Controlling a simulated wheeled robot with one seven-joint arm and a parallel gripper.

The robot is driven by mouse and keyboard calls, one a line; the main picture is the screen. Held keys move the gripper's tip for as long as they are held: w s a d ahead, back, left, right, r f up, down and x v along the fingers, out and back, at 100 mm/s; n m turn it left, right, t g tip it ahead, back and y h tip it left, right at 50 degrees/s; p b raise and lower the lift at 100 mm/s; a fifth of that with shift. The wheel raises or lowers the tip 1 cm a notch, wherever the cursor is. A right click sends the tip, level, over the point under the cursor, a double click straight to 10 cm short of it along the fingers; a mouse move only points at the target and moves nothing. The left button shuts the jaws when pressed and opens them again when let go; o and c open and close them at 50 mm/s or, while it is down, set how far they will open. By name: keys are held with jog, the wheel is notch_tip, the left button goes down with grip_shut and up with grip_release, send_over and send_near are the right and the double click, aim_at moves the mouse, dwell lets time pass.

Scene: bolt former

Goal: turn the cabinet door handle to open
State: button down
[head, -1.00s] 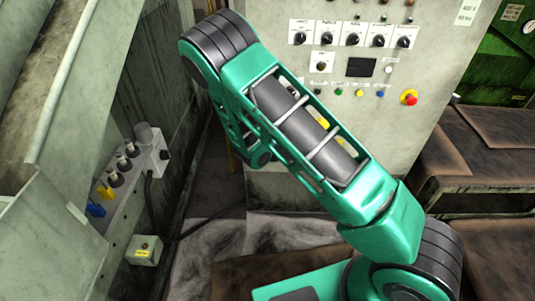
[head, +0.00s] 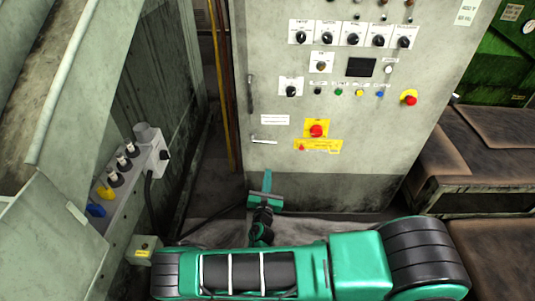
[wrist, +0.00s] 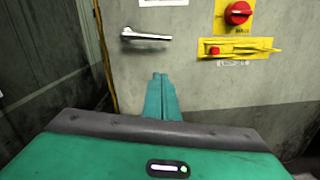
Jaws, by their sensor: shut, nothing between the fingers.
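The grey control cabinet door (head: 375,135) stands in front of me and looks closed. Its silver lever handle (head: 263,141) lies roughly horizontal near the left edge of the door. In the wrist view the handle (wrist: 147,36) is above and slightly left of my fingers, with its pivot at the left end. My gripper (head: 267,180) is below the handle, pointing up, with its green fingers together and empty. In the wrist view my gripper (wrist: 161,85) shows its fingers side by side, apart from the handle.
A red rotary switch on a yellow plate (head: 316,129) sits right of the handle. Knobs and buttons fill the upper panel. A grey socket box (head: 130,165) is on the machine at left. Brown-topped benches (head: 490,150) stand at right. A dark gap lies left of the cabinet.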

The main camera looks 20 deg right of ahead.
jog(key=w+d+r+n, duration=0.1)
jog(key=w+d+r, duration=0.2)
jog(key=w, duration=0.7)
jog(key=shift+r+y, duration=0.35)
jog(key=shift+y, duration=0.05)
jog(key=shift+a, duration=0.1)
